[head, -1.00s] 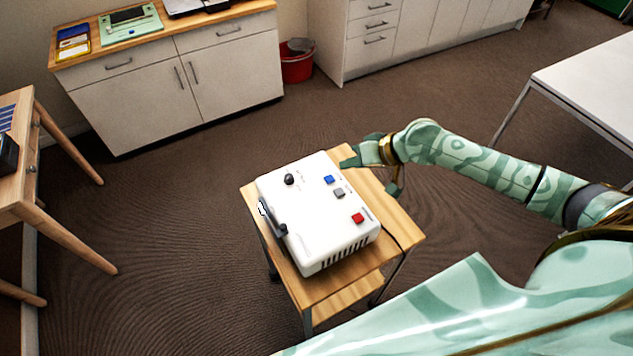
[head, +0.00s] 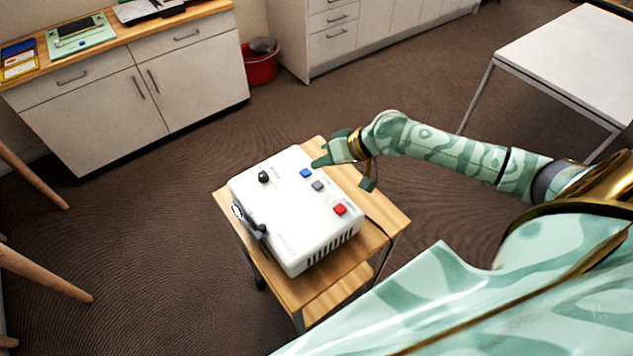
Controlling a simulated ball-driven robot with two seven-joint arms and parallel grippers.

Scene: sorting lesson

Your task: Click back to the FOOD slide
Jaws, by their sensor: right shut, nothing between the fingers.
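A white control box (head: 290,225) sits on a small wooden stand. Its top carries a blue button (head: 306,173), a grey button (head: 318,185), a red button (head: 340,209) and a black knob (head: 263,176). The labels beside them are too small to read. My right gripper (head: 316,163) is shut and empty, its tip just beyond the blue button at the box's far right edge. I cannot tell whether it touches the box. No slide or screen picture shows. My left gripper is not in view.
The wooden stand (head: 385,213) leaves a bare strip right of the box, with a dark cable. A white cabinet (head: 150,95) stands at the back left, a red bin (head: 262,66) beside it. A white table (head: 575,60) is at the right. Brown carpet lies between.

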